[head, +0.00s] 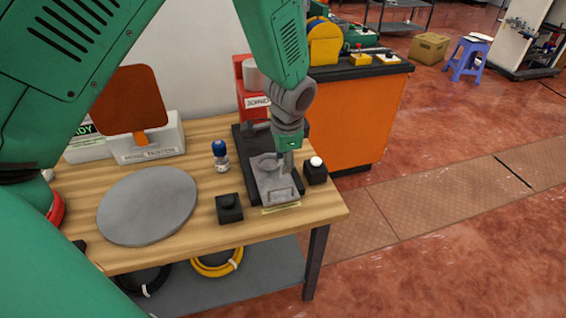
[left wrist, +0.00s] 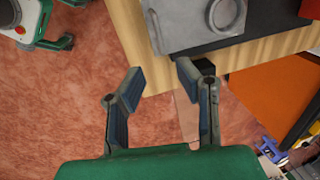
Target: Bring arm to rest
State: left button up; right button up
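The grey fixture (left wrist: 190,22) lies beyond the fingertips there. Whether a finger touches anything is unclear. My green left arm covers the left and top of the head view. My right gripper is not clearly seen in either view.
The wooden bench (head: 180,238) holds a grey disc (head: 148,205), a blue-capped bottle (head: 220,156), two black blocks (head: 229,209) (head: 315,172), a white bin (head: 148,142) and a red stand (head: 247,88). An orange cabinet (head: 355,118) stands behind right.

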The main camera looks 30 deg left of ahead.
pick_arm(q)
jog(key=shift+n+h, duration=0.3)
jog(key=shift+n, duration=0.5)
jog(key=s+f+b, duration=0.1)
jog(key=s+f, duration=0.1)
jog(key=f, duration=0.2)
jog(key=s+d+f+b, duration=0.1)
jog(key=s+f, duration=0.1)
jog(key=f, duration=0.1)
jog(key=s+f+b, duration=0.2)
jog(key=f, duration=0.2)
jog(key=shift+s+d+f, duration=0.15)
jog(key=shift+s+f, duration=0.15)
jog(key=shift+s, duration=0.05)
jog(key=s+f+n+b, duration=0.3)
jog(key=s+f+b, duration=0.1)
jog(key=s+f, duration=0.5)
jog(key=s+d+f+n+h+b, duration=0.1)
jog(key=s+f+n+b, duration=0.2)
jog(key=s+f, duration=0.6)
jog(key=s+b, duration=0.2)
jog(key=s, duration=0.3)
jog(key=shift+d+f+g, duration=0.2)
jog(key=shift+d+g, duration=0.05)
jog(key=shift+g, duration=0.15)
pick_arm(e)
notch_tip(320, 180, down, 13)
jog(key=shift+d+f, duration=0.15)
jog(key=shift+d, duration=0.1)
